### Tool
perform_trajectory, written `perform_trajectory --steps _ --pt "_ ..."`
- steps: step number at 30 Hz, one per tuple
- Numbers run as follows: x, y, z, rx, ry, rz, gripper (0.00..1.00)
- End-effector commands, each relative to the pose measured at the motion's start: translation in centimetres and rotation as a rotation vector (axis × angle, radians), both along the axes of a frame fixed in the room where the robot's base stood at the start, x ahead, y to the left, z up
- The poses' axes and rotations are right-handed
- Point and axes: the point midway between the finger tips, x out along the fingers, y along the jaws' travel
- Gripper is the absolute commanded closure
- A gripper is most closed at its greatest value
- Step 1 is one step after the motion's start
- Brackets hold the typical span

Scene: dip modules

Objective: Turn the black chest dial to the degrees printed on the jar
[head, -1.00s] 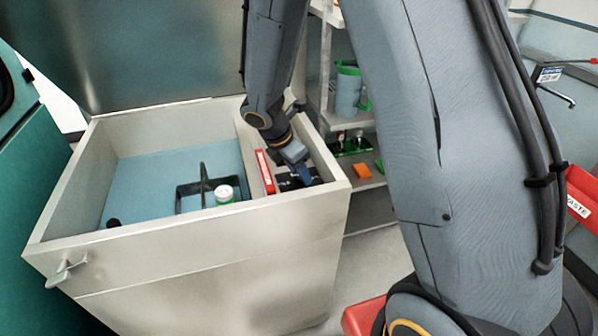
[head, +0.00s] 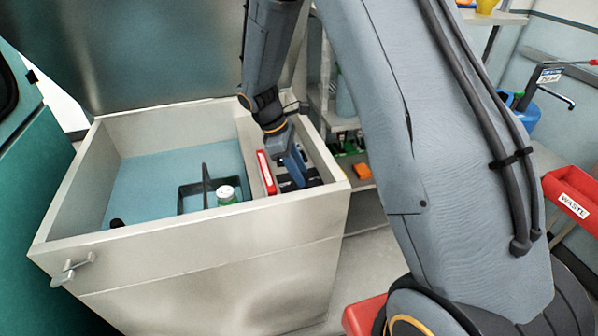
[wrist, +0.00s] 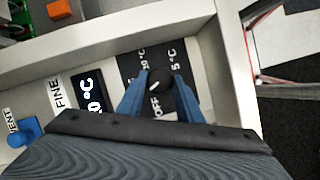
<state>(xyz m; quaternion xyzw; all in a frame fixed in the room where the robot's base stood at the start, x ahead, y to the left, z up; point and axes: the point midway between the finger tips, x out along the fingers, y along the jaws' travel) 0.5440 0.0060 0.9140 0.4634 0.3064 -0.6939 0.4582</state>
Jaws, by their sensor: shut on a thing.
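The black chest dial (wrist: 160,82) sits on a dark scale plate in the wrist view. "OFF", "5 °C" and a partly covered "20 °C" show around it. A short slanted white mark shows on the dial; its exact reading is unclear. My gripper (wrist: 160,88) has its blue fingers on either side of the dial and is shut on it. In the head view my gripper (head: 296,178) reaches down into the chest's right compartment and hides the dial. The jar (head: 227,196), green with a white lid, stands in the chest (head: 190,217); its print is too small to read.
A red-and-white object (head: 266,172) stands left of my gripper. Chest walls enclose the compartment.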

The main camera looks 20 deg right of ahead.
Motion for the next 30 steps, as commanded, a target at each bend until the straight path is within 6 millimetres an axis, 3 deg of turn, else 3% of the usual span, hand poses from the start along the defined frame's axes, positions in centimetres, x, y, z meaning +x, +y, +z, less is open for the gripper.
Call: perform_trajectory --steps 30 --pt "0.53 -0.63 0.02 0.001 0.0 -0.969 0.9"
